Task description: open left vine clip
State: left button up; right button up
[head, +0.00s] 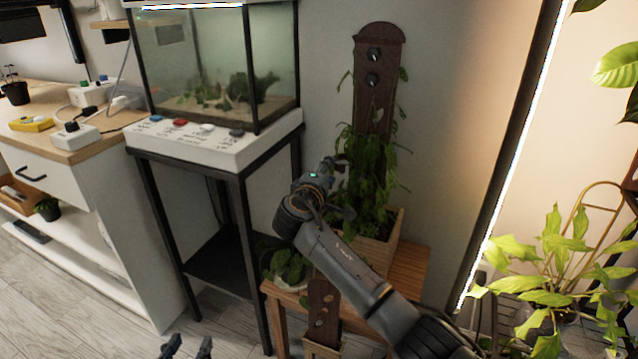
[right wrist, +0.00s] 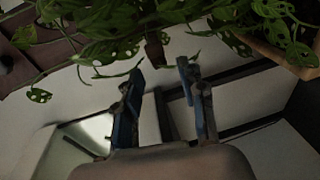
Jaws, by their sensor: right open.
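A tall dark wooden board (head: 378,95) with two round dark knobs (head: 373,54) stands at the back of a wooden planter (head: 378,252) in the head view. A leafy vine (head: 372,180) climbs it. I cannot make out the left vine clip for certain. My right gripper (head: 345,187) is at the left side of the vine, fingers towards the leaves. In the right wrist view its fingers (right wrist: 162,66) are apart, with a small brown piece (right wrist: 155,52) among leaves just beyond them. My left gripper (head: 188,346) is low at the bottom edge, fingers apart, away from the plant.
A fish tank (head: 215,60) on a white base with coloured buttons stands left on a black stand (head: 192,162). A small potted plant (head: 287,265) and a shorter board (head: 322,310) with knobs are below my right arm. A leafy plant (head: 550,285) stands right.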

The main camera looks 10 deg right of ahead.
jog(key=v, duration=1)
jog(key=shift+a, duration=0.1)
